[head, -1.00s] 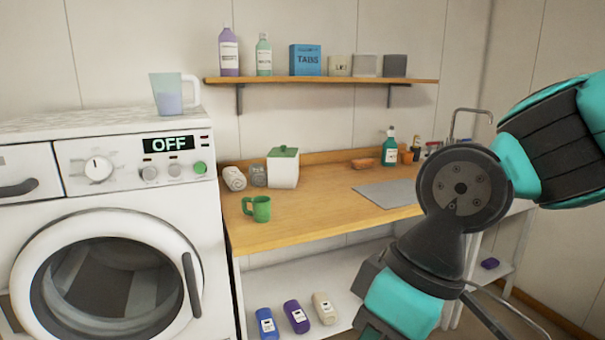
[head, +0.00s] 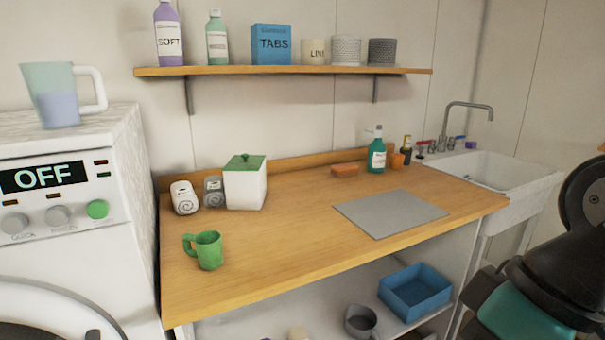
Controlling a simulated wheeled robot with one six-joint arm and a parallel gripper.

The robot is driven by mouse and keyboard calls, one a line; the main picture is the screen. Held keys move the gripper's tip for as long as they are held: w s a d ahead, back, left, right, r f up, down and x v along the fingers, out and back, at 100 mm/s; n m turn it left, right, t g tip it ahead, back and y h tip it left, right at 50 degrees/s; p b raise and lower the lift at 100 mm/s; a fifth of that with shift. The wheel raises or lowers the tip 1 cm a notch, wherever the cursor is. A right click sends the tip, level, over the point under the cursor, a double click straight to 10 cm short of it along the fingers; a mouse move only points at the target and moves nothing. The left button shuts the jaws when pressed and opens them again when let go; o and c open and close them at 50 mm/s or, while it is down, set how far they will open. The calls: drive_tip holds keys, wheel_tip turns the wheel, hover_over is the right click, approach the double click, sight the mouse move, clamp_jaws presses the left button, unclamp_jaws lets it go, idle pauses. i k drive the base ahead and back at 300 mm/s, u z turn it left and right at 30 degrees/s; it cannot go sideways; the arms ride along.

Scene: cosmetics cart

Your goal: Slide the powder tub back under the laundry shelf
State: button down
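The powder tub, a white box with a green lid (head: 245,183), stands upright on the wooden counter (head: 300,250), near the back edge. It is below the left half of the laundry shelf (head: 300,70), a wooden wall shelf on grey brackets. A small gap of counter seems to lie between the tub and the back board. My gripper is not in view; only dark and teal parts of my arm show at the lower right, well away from the tub.
Two rolled cloths (head: 184,197) sit left of the tub. A green mug (head: 207,250) stands in front. A grey mat (head: 390,213), an orange sponge (head: 345,170) and a teal bottle (head: 377,152) are to the right. The counter's front middle is clear.

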sight(244, 190)
drive_tip(key=u, duration=0.25)
drive_tip(key=i, duration=1)
drive_tip(key=u, duration=0.7)
